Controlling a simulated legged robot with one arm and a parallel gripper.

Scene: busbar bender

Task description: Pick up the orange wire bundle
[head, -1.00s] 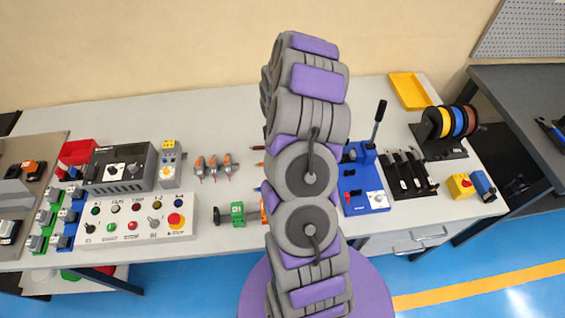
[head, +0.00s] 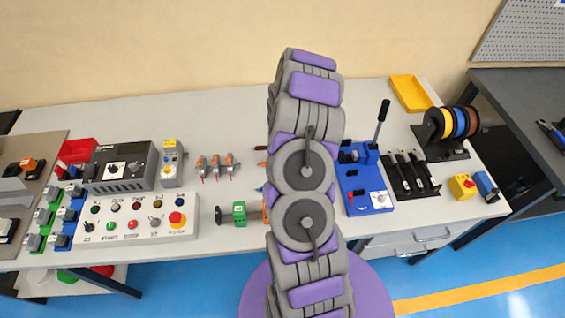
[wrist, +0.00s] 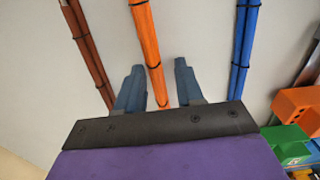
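The orange wire bundle (wrist: 149,45) lies on the pale table top in the wrist view, with black ties around it. My gripper (wrist: 157,85) is open, with one blue-grey finger on each side of the orange bundle. The bundle runs between the fingers, and its lower end is hidden behind the gripper body. I cannot tell whether the fingers touch the table. In the head view my arm covers most of the bundle, and the fingers are hidden.
A brown wire bundle (wrist: 88,50) lies to the left and a blue one (wrist: 242,48) to the right. An orange block (wrist: 298,108) and a green block (wrist: 286,143) are at the right. In the head view, a blue bender (head: 367,180) stands right of my arm.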

